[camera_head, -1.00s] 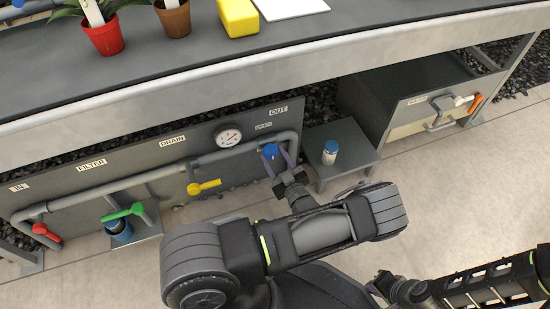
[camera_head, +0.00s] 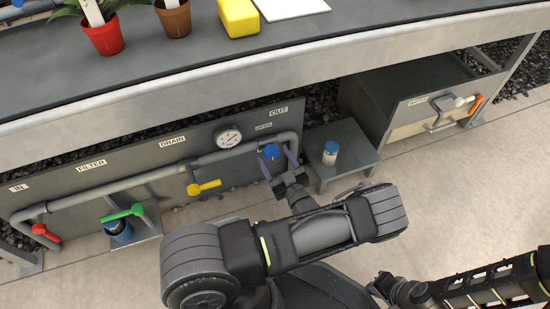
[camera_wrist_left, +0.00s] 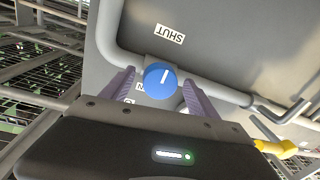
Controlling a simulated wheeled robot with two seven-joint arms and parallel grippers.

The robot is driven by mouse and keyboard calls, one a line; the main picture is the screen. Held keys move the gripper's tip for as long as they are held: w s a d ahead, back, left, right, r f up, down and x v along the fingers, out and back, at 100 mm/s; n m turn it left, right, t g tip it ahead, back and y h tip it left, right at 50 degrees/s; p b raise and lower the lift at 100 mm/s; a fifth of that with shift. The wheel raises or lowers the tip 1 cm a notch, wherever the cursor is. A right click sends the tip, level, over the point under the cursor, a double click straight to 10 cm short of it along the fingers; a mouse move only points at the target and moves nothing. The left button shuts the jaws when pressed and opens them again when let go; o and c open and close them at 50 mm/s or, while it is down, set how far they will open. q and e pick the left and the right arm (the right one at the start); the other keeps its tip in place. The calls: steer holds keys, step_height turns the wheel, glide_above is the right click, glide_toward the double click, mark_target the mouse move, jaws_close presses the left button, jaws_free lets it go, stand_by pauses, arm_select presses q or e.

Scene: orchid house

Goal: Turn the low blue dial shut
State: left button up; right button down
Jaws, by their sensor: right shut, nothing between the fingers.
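The low blue dial (camera_head: 271,152) sits at the right end of the grey pipe panel, under the OUT label. My left gripper (camera_head: 280,163) is open, with one finger on each side of the dial. In the left wrist view the dial (camera_wrist_left: 156,86) shows between the purple fingers (camera_wrist_left: 158,92), with a visible gap on its right. Its white line slants roughly toward the SHUT label (camera_wrist_left: 170,34). Another label is partly hidden behind the left finger. My right gripper (camera_head: 392,287) is low at the right, shut and away from the panel.
Along the panel are a yellow lever (camera_head: 206,187), a green lever (camera_head: 124,213), a red lever (camera_head: 43,232) and a gauge (camera_head: 229,137). A small grey stand (camera_head: 350,167) with a blue-capped jar (camera_head: 330,152) is close right of the dial. The bench edge (camera_head: 200,105) overhangs.

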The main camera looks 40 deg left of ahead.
arm_select(q)
steer(key=shift+d, duration=0.1)
steer(key=p+v, duration=0.2)
steer(key=v, duration=0.5)
steer(key=shift+s+d, duration=0.2)
steer(key=shift+d, duration=0.1)
steer(key=shift+r, duration=0.1)
